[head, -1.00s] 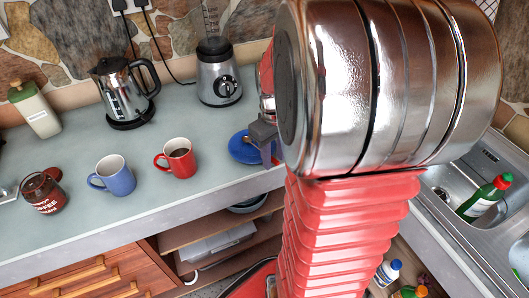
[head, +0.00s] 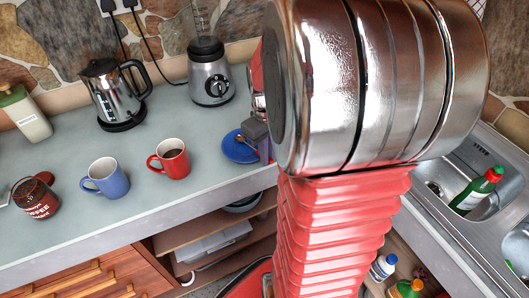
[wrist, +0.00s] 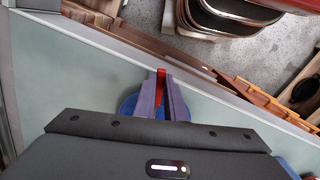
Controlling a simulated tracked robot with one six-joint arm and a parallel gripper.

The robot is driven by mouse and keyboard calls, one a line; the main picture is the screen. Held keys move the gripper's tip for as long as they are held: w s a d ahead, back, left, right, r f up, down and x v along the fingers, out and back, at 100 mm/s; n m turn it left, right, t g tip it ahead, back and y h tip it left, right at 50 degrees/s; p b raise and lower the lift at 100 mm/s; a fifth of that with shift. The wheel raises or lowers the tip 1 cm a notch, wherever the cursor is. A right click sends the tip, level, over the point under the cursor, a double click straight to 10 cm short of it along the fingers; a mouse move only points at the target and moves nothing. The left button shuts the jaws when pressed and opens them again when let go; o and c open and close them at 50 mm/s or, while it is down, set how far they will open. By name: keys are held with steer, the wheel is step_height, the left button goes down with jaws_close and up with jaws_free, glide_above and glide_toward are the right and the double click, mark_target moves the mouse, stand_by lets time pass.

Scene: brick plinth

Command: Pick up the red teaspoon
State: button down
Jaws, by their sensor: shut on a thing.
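The red teaspoon (wrist: 160,77) shows in the wrist view as a narrow red strip between the two purple-grey fingers of my gripper (wrist: 160,97). The fingers are shut on it. Below them is a round blue saucer (wrist: 128,108), partly covered by the fingers and the gripper body. In the head view my gripper (head: 263,146) is just right of the blue saucer (head: 235,150), near the counter's front edge. I cannot make out the teaspoon there, nor whether it still touches the saucer.
A red mug (head: 173,160) and a blue mug (head: 107,180) stand left of the saucer on the counter (head: 150,215). A blender (head: 210,80) and a kettle (head: 110,95) stand behind. A coffee jar (head: 38,198) is at far left. A sink (head: 435,170) is at right.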

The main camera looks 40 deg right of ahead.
step_height(320, 180, up, 10)
stand_by(0.5)
steer(key=shift+w, duration=0.1)
stand_by(0.4)
